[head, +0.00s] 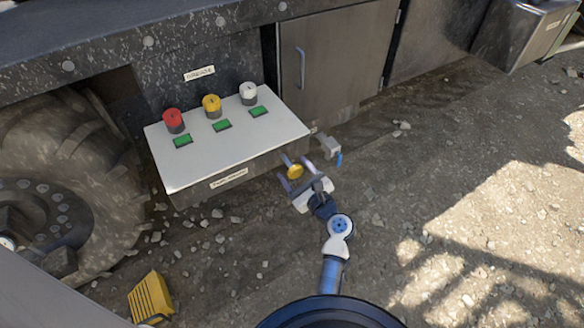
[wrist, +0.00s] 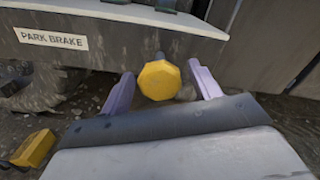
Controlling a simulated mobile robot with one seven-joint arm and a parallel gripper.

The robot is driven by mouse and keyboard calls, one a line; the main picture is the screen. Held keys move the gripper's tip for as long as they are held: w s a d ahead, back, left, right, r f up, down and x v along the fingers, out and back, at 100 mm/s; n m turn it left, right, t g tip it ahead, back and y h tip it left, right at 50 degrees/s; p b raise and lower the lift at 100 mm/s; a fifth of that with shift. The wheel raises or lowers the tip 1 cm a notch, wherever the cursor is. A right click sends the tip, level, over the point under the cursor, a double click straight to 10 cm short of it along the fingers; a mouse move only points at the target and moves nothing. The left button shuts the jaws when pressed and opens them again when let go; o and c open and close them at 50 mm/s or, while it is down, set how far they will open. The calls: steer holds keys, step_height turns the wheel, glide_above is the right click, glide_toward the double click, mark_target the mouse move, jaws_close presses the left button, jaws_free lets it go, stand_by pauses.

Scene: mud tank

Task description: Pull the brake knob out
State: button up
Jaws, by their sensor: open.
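The brake knob (head: 295,171) is yellow and faceted. It sticks out from the front of the white-topped control box, near its right end. My gripper (head: 293,174) is open, with its fingers on either side of the knob. In the wrist view the knob (wrist: 159,82) sits between the two pale purple fingers of my gripper (wrist: 160,74), with a visible gap on each side. A dark stem shows just behind the knob. A PARK BRAKE label (wrist: 52,39) is on the box front to the left.
Red (head: 173,121), yellow (head: 211,104) and white (head: 248,93) knobs stand on the box top (head: 191,159). A large tyre (head: 62,165) is at left, and a yellow wedge (head: 150,297) lies on the ground. A grey door (head: 335,65) stands behind. Gravel at right is clear.

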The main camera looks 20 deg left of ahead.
jaws_close()
steer(key=shift+p+v, duration=0.4)
steer(key=shift+v, duration=1.2)
jaws_free()
steer(key=shift+s+d, duration=0.1)
